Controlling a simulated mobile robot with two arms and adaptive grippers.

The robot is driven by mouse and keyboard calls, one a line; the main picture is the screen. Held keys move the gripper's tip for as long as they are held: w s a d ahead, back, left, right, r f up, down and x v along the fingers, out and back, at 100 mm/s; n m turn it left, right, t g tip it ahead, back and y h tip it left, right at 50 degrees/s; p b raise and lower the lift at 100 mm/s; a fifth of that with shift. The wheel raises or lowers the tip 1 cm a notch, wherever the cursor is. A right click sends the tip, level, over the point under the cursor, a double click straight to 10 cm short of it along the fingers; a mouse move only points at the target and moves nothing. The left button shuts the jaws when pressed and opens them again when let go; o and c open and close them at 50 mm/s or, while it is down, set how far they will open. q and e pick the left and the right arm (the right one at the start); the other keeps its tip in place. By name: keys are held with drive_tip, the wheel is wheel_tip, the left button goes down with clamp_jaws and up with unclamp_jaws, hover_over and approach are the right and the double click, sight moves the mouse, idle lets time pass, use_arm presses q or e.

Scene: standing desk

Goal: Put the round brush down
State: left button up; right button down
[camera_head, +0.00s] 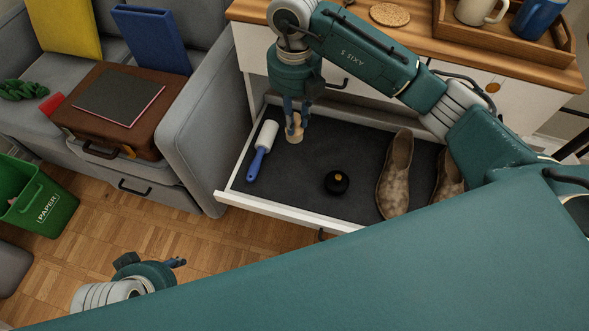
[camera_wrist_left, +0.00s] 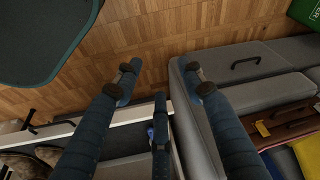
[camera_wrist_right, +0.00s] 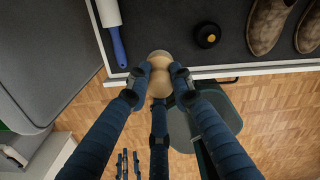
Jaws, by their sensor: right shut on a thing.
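The round brush (camera_head: 295,134), a small pale wooden piece, is upright in my right gripper (camera_head: 296,112), over the back left part of the open drawer. In the right wrist view the brush (camera_wrist_right: 160,60) is pinched between both fingertips (camera_wrist_right: 158,78). Whether its lower end touches the drawer floor (camera_head: 310,170) I cannot tell. My left gripper (camera_head: 178,262) is low at the left, above the wooden floor and away from the drawer. In the left wrist view its fingers (camera_wrist_left: 162,80) are apart with nothing between them.
In the drawer, a lint roller (camera_head: 262,150) with a blue handle lies left of the brush. A round black item (camera_head: 336,182) and brown shoes (camera_head: 396,175) lie to the right. A grey sofa (camera_head: 195,125) stands close on the left.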

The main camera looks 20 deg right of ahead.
sight(295, 135)
wheel_tip(295, 135, down, 4)
drive_tip(key=shift+s+r+b, duration=0.1)
drive_tip(key=shift+r+b, duration=0.1)
drive_tip(key=shift+b, duration=0.25)
wheel_tip(295, 135, down, 2)
drive_tip(key=shift+f, duration=0.1)
wheel_tip(295, 135, down, 14)
drive_tip(key=b, duration=0.4)
use_arm(q)
drive_tip(key=w+d+r+t+h, duration=0.1)
drive_tip(key=w+d+r+t, duration=0.2)
drive_tip(key=w+r+t, duration=0.2)
drive_tip(key=w+d+r+t+h, duration=0.2)
drive_tip(key=w+r+t, duration=0.4)
drive_tip(key=w+r, duration=0.3)
drive_tip(key=w+d, duration=0.1)
drive_tip(key=w, duration=0.3)
drive_tip(key=shift+w+d+m, duration=0.25)
drive_tip(key=shift+d+m, duration=0.05)
drive_tip(key=shift+r, duration=0.1)
use_arm(e)
drive_tip(key=shift+f, duration=0.1)
